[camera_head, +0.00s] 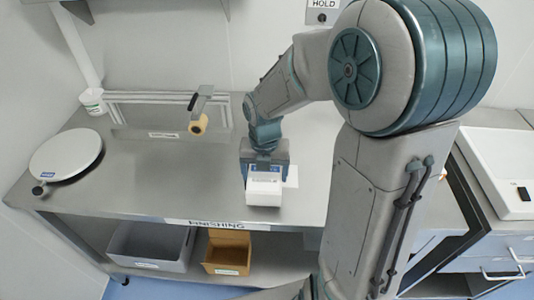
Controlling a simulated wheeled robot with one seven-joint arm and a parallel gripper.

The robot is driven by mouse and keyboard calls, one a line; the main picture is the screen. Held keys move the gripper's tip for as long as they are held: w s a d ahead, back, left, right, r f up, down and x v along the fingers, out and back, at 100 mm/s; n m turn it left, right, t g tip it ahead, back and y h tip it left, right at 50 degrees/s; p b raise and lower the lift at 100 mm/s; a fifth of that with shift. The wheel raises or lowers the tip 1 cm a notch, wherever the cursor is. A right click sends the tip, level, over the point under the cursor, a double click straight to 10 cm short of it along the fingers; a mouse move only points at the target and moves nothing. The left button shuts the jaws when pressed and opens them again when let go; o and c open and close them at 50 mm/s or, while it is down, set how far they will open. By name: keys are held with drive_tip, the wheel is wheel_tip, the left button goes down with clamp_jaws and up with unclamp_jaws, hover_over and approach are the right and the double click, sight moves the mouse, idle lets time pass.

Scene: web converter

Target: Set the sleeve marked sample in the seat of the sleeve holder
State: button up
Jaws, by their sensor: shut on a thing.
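My gripper (265,168) points down over the front part of the steel bench and is shut on a white box-like piece (264,190). The piece has a small printed label on its upper face, too small to read, so I cannot tell whether it is the sleeve marked sample. I cannot tell whether the piece touches the bench. A white flat patch (292,177) shows just right of my gripper, partly hidden behind it. A tan roll (198,125) sits at the end of a grey bracket (203,95) left of my gripper. I cannot make out which thing is the sleeve holder.
A low metal rail (160,98) runs along the back. A grey bin (150,245) and a tan bin (228,252) are below. The bench's left middle is clear.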

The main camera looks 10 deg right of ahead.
drive_tip(key=w+d+f, duration=0.1)
drive_tip(key=w, duration=0.2)
drive_tip(key=w+d+f+p, duration=0.1)
drive_tip(key=w, duration=0.1)
drive_tip(key=w+d+f+p, duration=0.1)
drive_tip(key=w, duration=0.2)
drive_tip(key=shift+w+f, duration=0.1)
drive_tip(key=shift+w, duration=0.2)
drive_tip(key=shift+f, duration=0.15)
drive_tip(key=shift+s+f, duration=0.15)
drive_tip(key=shift+f, duration=0.45)
drive_tip(key=o, duration=1)
drive_tip(key=shift+c, duration=0.2)
drive_tip(key=shift+s, duration=0.1)
drive_tip(key=shift+a+f, duration=0.1)
